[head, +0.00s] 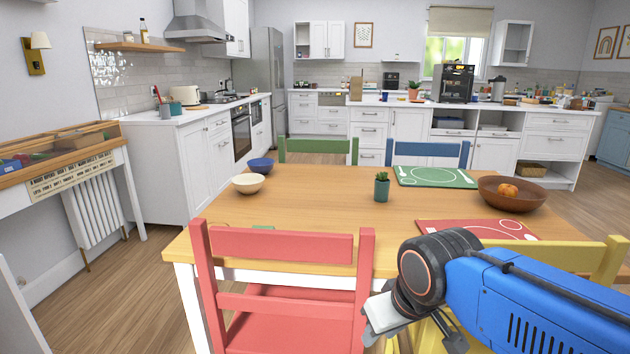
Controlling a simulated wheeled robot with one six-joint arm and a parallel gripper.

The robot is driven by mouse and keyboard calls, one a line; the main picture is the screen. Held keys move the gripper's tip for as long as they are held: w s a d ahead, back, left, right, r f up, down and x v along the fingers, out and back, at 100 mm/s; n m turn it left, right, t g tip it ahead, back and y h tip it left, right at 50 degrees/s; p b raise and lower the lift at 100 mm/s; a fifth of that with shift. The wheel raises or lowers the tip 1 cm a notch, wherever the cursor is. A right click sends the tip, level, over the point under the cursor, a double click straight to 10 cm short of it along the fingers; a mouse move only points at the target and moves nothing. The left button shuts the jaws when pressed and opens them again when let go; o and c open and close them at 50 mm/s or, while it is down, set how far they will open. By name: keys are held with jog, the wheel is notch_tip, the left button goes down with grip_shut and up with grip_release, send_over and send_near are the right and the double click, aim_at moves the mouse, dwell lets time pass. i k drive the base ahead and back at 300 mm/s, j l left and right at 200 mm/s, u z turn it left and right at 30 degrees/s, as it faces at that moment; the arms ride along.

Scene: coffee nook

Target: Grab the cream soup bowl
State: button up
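The cream soup bowl (248,185) stands upright on the wooden dining table (310,205), near its left edge. It looks empty. A dark blue bowl (261,167) stands just behind it, partly overlapped by it in the picture. My gripper (415,332) is at the lower right, in front of the table and near the red and yellow chairs, well apart from the cream bowl.
A red chair (282,245) stands at the near side, a yellow chair (590,258) at right, green (318,146) and blue (428,149) chairs behind. A potted plant (381,188), placemats (435,176) and a brown fruit bowl (512,198) are on the table. Floor is clear at left.

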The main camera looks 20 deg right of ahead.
aim_at(249, 186)
jog(key=i+j+z, duration=0.15)
jog(key=j+z, duration=0.15)
jog(key=j, duration=0.15)
jog(key=j+z, duration=0.3)
jog(key=j, duration=0.15)
jog(key=i+j+z, duration=0.1)
jog(key=j+z, duration=0.2)
jog(key=j, duration=0.2)
